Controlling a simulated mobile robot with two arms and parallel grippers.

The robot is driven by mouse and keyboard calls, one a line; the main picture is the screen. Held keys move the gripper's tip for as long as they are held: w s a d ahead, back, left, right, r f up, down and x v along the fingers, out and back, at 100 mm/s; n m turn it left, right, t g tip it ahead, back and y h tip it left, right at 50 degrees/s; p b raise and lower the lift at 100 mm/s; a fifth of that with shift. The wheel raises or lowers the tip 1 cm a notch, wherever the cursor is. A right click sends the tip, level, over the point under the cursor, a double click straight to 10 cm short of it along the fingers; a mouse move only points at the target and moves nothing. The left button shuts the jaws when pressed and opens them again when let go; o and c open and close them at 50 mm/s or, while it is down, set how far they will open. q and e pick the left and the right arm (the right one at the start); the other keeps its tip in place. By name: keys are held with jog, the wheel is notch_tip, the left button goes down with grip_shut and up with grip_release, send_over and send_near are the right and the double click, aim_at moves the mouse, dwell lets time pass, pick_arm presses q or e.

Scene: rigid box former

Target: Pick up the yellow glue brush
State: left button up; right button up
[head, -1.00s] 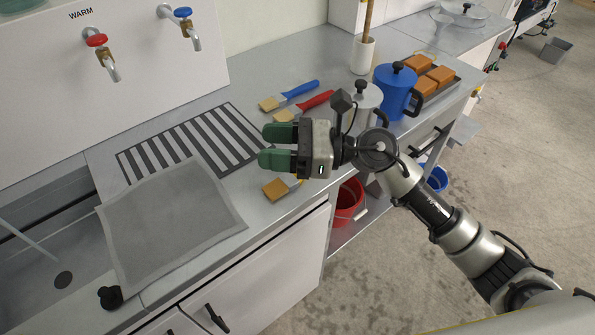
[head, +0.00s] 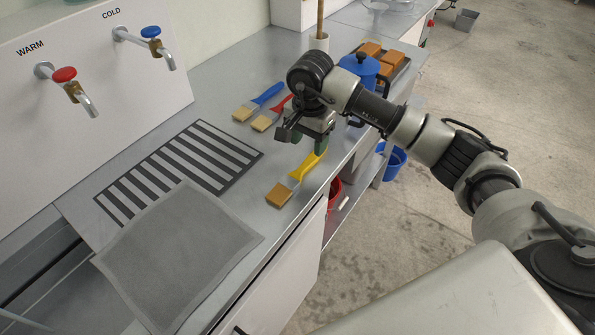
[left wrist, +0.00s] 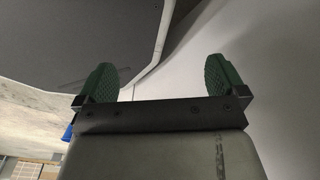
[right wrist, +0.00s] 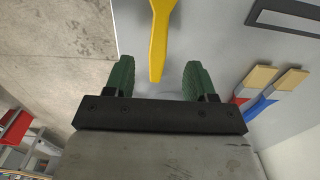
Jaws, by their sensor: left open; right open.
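The yellow glue brush (head: 297,180) lies on the grey counter near its front edge, its tan bristles toward the lower left in the head view. My right gripper (head: 310,140) is above the handle end, pointing down. In the right wrist view the yellow handle (right wrist: 158,45) reaches in between the two green fingers of the right gripper (right wrist: 155,80), which are open and apart from it. My left gripper (left wrist: 160,80) shows only in the left wrist view, open with nothing between its fingers.
A blue brush (head: 260,101) and a red brush (head: 272,114) lie farther back. A blue pot (head: 360,68) and orange-brown blocks (head: 383,58) stand beyond the gripper. A striped rack (head: 180,170) and a grey mesh sheet (head: 175,255) lie to the left.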

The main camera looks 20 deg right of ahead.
aim_at(309, 160)
jog(key=shift+a+f, duration=0.1)
jog(key=shift+f, duration=0.5)
jog(key=f, duration=0.1)
jog(key=f+p, duration=0.1)
jog(key=f, duration=0.1)
jog(key=shift+s+d+f, duration=0.1)
jog(key=shift+d+f, duration=0.15)
jog(key=shift+f, duration=0.6)
jog(key=c, duration=0.7)
pick_arm(q)
jog(key=shift+a+r, duration=0.5)
jog(key=shift+r, duration=0.25)
pick_arm(e)
jog(key=c, duration=0.3)
jog(key=shift+r, duration=0.15)
